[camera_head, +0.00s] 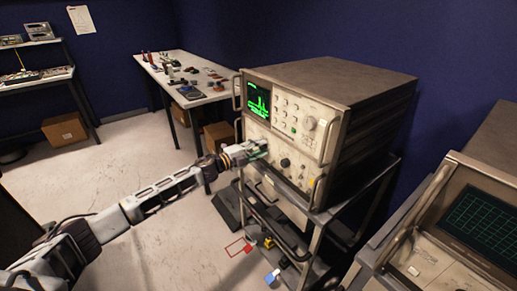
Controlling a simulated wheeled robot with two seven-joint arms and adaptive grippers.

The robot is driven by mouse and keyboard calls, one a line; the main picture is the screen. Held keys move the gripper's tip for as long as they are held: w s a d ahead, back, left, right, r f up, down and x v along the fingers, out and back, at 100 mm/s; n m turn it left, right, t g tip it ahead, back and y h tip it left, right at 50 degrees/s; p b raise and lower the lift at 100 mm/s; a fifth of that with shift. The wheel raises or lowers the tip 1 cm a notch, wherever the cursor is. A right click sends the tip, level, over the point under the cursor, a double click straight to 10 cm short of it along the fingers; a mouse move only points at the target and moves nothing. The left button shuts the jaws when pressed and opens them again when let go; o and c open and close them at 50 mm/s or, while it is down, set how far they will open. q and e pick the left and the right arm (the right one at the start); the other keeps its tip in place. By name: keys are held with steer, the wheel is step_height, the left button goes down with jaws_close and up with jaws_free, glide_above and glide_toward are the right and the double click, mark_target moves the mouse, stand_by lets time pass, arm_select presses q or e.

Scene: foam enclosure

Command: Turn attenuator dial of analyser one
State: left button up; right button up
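An analyser (340,82) with a lit green trace on its screen (257,101) stands on a dark cart. I cannot read which label it bears. Its front panel has a pale round knob (310,123) at upper right and a dark knob (285,162) on the lower section. I cannot tell which dial is the attenuator. My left gripper (261,150) is at the lower left of the front panel, left of the dark knob. Its fingertips are small against the panel; contact and opening cannot be made out, and it covers that part. My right gripper is out of view.
Metal handles (329,143) stick out from the analyser's front edges. The cart (337,213) has rails and lower shelves. A second instrument (480,222) with a green grid screen stands at right. A table (187,62) with small items is behind; open floor lies left.

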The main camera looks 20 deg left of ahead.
arm_select(q)
steer(key=shift+o, duration=1.1)
steer(key=shift+a, duration=0.1)
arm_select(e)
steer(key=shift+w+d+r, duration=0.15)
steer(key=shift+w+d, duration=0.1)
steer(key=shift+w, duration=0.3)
arm_select(q)
steer(key=shift+v, duration=5.9)
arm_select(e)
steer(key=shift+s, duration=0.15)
